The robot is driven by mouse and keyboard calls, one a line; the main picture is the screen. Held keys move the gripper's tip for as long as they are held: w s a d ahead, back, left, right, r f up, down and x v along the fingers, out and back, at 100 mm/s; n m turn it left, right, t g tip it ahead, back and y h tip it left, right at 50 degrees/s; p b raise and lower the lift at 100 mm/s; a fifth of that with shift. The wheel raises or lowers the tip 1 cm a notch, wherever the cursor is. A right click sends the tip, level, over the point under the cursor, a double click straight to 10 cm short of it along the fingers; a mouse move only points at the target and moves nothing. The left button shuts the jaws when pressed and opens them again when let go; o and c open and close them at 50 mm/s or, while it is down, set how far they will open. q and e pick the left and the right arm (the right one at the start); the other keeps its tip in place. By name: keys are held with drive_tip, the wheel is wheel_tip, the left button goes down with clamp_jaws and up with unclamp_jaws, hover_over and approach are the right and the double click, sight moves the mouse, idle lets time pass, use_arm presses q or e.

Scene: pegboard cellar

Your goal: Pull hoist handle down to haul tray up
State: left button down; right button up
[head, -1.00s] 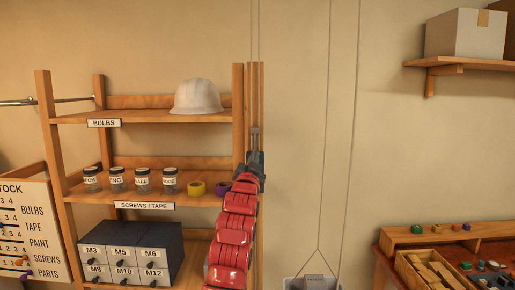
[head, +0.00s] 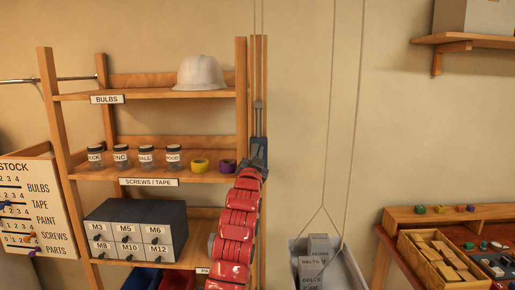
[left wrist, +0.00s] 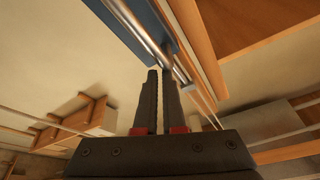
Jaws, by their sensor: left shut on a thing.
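My left gripper (head: 257,163) is at the upright post to the right of the shelf unit, shut on the hoist handle. In the left wrist view, the dark fingers (left wrist: 162,78) are close together against a metal piece, beside shiny rods (left wrist: 142,28) and a blue strip (left wrist: 157,18). The grey tray (head: 352,272) hangs from a cord bridle and holds grey boxes (head: 318,255) labelled BELTS. My right gripper is out of view.
The shelf unit (head: 118,183) stands just left of my left arm, with jars, tape rolls, a white helmet (head: 200,73) and drawers. A workbench (head: 400,217) with a parts box is right of the tray. Bare wall lies between.

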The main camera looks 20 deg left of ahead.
use_arm(q)
wheel_tip(320, 180, down, 50)
drive_tip(key=b, duration=3.2)
drive_tip(key=shift+a+b, duration=0.4)
drive_tip(key=shift+a, duration=0.05)
drive_tip(key=shift+w+r, duration=0.15)
